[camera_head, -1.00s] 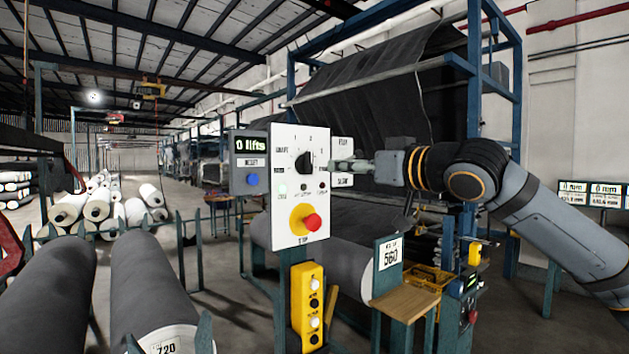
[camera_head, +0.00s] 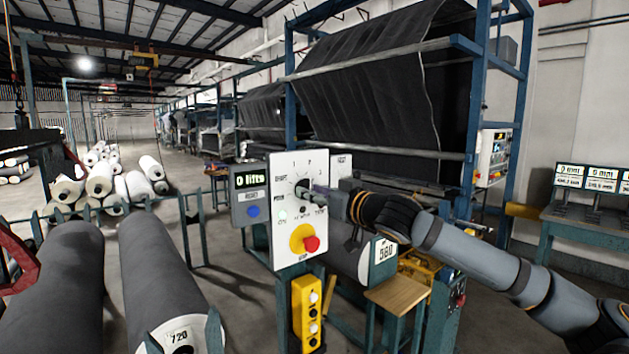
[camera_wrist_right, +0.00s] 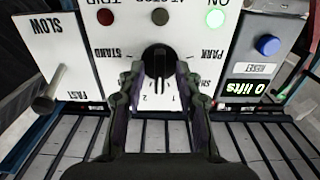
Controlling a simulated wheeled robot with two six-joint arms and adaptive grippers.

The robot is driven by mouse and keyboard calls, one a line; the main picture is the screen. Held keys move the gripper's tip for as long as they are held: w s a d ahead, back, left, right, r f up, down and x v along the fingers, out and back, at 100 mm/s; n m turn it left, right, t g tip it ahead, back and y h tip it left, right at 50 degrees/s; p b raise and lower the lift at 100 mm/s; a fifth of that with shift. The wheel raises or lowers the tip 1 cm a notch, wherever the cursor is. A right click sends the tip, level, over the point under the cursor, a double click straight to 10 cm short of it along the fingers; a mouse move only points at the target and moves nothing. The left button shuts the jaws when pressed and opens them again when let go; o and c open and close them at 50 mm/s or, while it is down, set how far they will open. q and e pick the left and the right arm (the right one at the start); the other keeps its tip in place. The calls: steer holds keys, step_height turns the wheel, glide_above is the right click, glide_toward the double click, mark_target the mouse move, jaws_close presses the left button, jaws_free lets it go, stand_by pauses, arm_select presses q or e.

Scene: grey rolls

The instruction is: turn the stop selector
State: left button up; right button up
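The stop selector is a black rotary knob (camera_wrist_right: 158,60) on a white panel (camera_head: 286,235), with a ring of printed position labels. In the right wrist view, where the panel appears upside down, its raised grip stands roughly upright. My right gripper (camera_wrist_right: 158,75) has one finger on each side of the knob. A gap shows between each finger and the raised grip, so it looks open around it. In the head view my right gripper (camera_head: 318,190) comes in from the right and partly covers the knob. My left gripper is not in view.
A red push button (camera_head: 311,243) on a yellow plate sits below the selector. A grey box (camera_head: 250,196) with a "0 lifts" display and blue button adjoins the panel. A green lamp (camera_wrist_right: 215,18) is lit. A lever (camera_wrist_right: 45,103) marked SLOW and FAST stands beside the panel.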

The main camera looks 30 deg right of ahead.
steer(key=shift+c, duration=0.4)
jaws_close()
steer(key=n, duration=1.1)
steer(key=shift+n, duration=0.6)
stand_by(0.3)
steer(key=shift+o, duration=0.4)
jaws_free()
